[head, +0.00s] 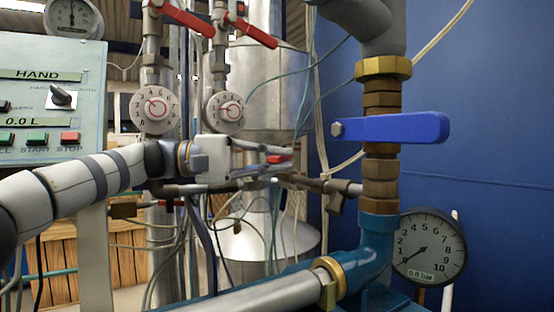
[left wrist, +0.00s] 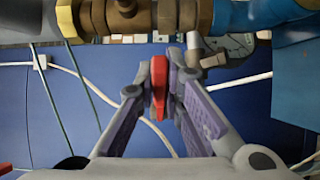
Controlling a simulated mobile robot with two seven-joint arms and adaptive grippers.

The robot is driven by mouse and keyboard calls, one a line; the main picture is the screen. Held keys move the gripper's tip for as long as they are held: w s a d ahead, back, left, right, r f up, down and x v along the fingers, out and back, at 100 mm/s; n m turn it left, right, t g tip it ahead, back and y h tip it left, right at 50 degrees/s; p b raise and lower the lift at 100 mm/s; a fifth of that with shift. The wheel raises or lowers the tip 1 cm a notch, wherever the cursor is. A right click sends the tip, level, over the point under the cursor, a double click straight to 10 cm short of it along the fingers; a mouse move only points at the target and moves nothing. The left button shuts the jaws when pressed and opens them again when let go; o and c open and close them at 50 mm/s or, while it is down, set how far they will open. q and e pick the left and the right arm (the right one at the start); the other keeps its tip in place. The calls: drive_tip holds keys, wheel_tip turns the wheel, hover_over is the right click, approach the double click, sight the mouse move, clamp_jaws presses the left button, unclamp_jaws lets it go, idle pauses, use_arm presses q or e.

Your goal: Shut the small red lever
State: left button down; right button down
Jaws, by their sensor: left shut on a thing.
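The small red lever (head: 279,159) shows as a short red piece between the fingers of my left gripper (head: 284,160) in the head view, near the middle. In the left wrist view the red lever (left wrist: 158,88) stands between the two fingertips of the gripper (left wrist: 159,80), which are shut on it from both sides. The fingers hide part of the lever in the head view. A brass-coloured pipe (left wrist: 165,15) runs across the top of the left wrist view, close beyond the fingertips. My right gripper is in neither view.
A large blue lever (head: 395,128) sticks out on the brass pipe at right. A pressure gauge (head: 430,247) stands below it. Two larger red levers hang above, one left (head: 187,17) and one right (head: 252,31). A control box (head: 50,100) is at left. Thin cables hang around the gripper.

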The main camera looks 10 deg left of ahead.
use_arm(q)
drive_tip(key=c, duration=2)
unclamp_jaws()
drive_tip(key=shift+o, duration=0.2)
drive_tip(key=shift+d, duration=0.1)
